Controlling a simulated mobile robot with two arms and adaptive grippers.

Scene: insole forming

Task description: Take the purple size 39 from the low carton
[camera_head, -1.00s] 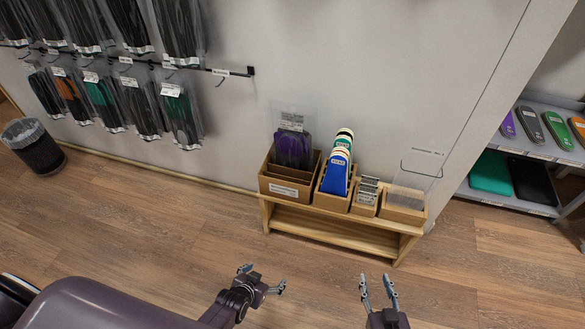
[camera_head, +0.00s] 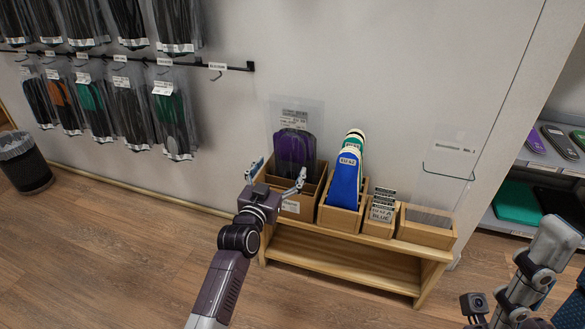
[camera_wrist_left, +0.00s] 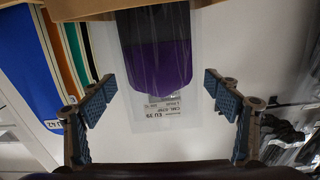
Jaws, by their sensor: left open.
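The purple insole pair (camera_head: 294,150) stands upright in a clear bag in the low carton (camera_head: 313,198) on the wooden bench. In the left wrist view the purple insole (camera_wrist_left: 158,62) is close up, and its label (camera_wrist_left: 157,112) reads EU 39. My left gripper (camera_head: 278,176) is at the carton, open and empty. In the left wrist view the fingers of the left gripper (camera_wrist_left: 160,92) stand apart on either side of the bag, not closed on it.
Blue and other insoles (camera_head: 345,178) stand in the box to the right. Bagged insoles hang on wall hooks at left. A shelf (camera_head: 497,222) is at right.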

